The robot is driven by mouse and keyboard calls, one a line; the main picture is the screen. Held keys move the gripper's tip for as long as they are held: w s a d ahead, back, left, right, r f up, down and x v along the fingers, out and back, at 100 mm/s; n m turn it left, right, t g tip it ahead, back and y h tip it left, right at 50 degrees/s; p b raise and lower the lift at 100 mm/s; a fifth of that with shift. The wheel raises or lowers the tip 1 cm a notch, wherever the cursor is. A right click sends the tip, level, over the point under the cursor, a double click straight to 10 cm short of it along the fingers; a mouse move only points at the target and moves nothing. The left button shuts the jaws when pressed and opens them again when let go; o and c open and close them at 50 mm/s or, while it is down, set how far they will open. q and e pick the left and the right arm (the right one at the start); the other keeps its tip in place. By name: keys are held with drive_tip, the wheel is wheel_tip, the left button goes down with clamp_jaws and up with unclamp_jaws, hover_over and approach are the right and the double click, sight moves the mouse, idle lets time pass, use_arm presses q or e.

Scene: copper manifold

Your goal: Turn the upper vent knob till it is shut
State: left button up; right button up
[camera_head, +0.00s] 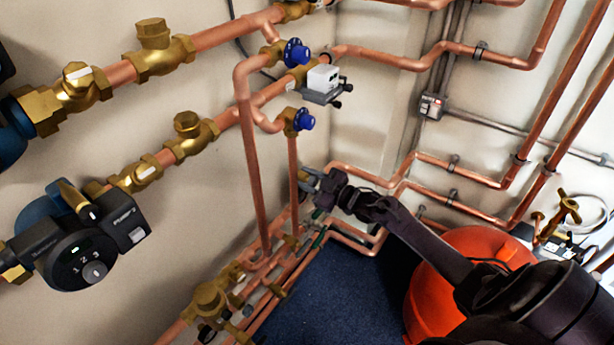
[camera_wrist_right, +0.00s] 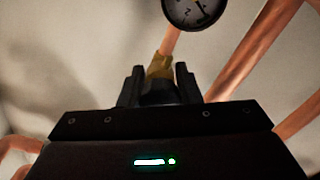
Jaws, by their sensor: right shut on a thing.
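My right gripper (camera_head: 316,184) is low beside the vertical copper pipes in the head view, below two blue knobs. In the right wrist view, its fingers (camera_wrist_right: 160,86) stand close on either side of a dark piece in front of a brass fitting (camera_wrist_right: 160,66). This piece looks like a small knob, mostly hidden; I cannot tell whether it is the upper vent knob or how far it is turned. The upper blue knob (camera_head: 297,52) and lower blue knob (camera_head: 304,120) are apart from the gripper. My left gripper is not in view.
A round gauge (camera_wrist_right: 195,8) sits above the fingers in the wrist view, with copper pipes (camera_wrist_right: 257,50) to the right. A pump (camera_head: 85,245) and brass valves line the left wall. An orange vessel (camera_head: 430,280) stands near my right arm. Blue floor (camera_head: 330,290) is clear.

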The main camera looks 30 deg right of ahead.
drive_tip(key=shift+f+m+p, duration=0.1)
drive_tip(key=shift+m+p, duration=0.25)
drive_tip(key=shift+m, duration=1.05)
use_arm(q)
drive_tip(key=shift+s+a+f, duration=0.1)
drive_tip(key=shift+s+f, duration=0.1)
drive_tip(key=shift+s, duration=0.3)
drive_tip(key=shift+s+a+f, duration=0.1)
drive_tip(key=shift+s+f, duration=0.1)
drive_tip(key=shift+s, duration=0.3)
use_arm(e)
drive_tip(key=shift+m, duration=0.3)
drive_tip(key=o, duration=1)
drive_tip(key=shift+c, duration=0.2)
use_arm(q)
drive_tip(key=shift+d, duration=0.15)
